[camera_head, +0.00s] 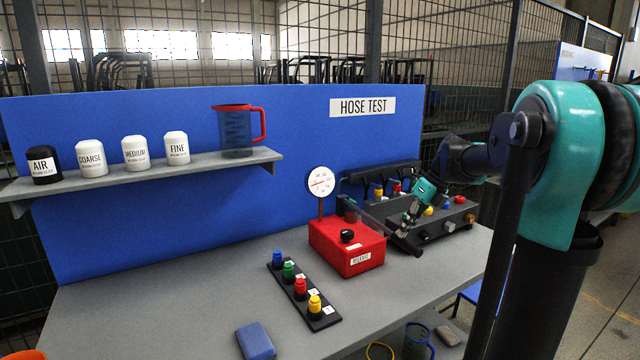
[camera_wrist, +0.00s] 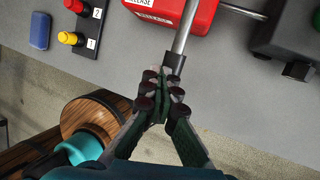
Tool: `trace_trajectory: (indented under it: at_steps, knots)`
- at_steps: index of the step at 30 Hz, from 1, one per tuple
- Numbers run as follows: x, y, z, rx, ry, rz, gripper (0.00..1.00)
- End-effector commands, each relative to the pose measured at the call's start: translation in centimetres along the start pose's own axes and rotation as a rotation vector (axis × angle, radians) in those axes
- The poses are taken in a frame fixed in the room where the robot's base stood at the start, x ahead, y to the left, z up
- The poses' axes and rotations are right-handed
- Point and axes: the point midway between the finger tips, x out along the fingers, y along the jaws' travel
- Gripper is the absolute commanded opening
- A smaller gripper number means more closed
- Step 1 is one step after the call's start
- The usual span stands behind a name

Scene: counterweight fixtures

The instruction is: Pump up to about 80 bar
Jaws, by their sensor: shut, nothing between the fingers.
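The red pump box (camera_head: 346,248) sits on the grey bench with a RELEASE label and a black knob (camera_head: 347,236). Its round white gauge (camera_head: 319,182) stands on a post behind it; the reading is too small to make out. A metal lever (camera_head: 376,220) slopes down to the right from the pump to a black end grip (camera_head: 408,244). The lever (camera_wrist: 186,30) and its black grip (camera_wrist: 175,64) also show in the wrist view. My gripper (camera_wrist: 164,88) is shut and empty, its fingertips right by the grip; I cannot tell whether they touch.
A strip of coloured couplings (camera_head: 301,288) and a blue case (camera_head: 256,341) lie in front. A dark manifold box (camera_head: 440,220) stands right of the pump. A shelf (camera_head: 230,163) holds several labelled bottles and a jug (camera_head: 236,130). A wooden round object (camera_wrist: 95,115) is below.

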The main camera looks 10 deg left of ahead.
Motion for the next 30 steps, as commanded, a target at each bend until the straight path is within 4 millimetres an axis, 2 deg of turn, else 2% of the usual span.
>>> trace_trajectory:
  at_steps: [12,15,19,30]
  knots:
    - [-8.3,2.8,2.7,0.000,0.000,0.000,0.00]
    - [-9.8,3.3,3.2,0.000,0.000,0.000,0.00]
    - [-10.5,3.6,3.4,0.000,0.000,0.000,0.00]
    - [-10.5,3.6,3.4,0.000,0.000,0.000,0.00]
